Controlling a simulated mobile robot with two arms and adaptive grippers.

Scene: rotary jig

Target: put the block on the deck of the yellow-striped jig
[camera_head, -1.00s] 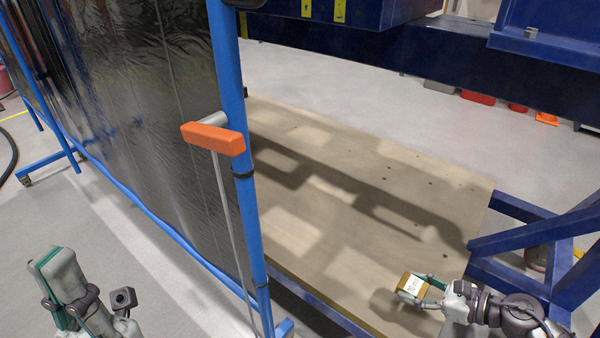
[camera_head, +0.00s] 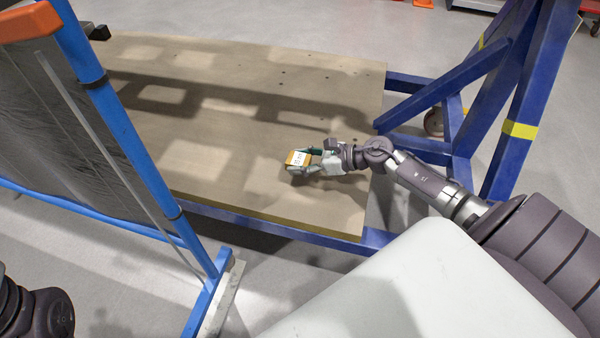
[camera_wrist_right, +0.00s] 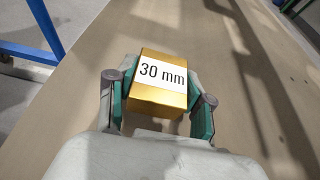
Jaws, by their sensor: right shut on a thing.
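The block (camera_head: 297,157) is small and gold-brown with a white label. In the right wrist view the block (camera_wrist_right: 157,102) reads "30 mm" and sits between two green-padded fingers. My right gripper (camera_head: 303,163) is shut on it, over the near right part of the wooden deck (camera_head: 225,198). I cannot tell whether the block touches the deck or hangs just above it. The jig's blue frame (camera_head: 437,99) rises at the deck's right end, with a yellow stripe (camera_head: 520,130) on one beam. My left gripper is out of view.
A dark sheet (camera_head: 45,135) on a blue post (camera_head: 128,135) stands left of the deck, with an orange handle (camera_head: 28,22) at its top. The deck is bare around the block, with shadows and small holes. Grey floor lies in front.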

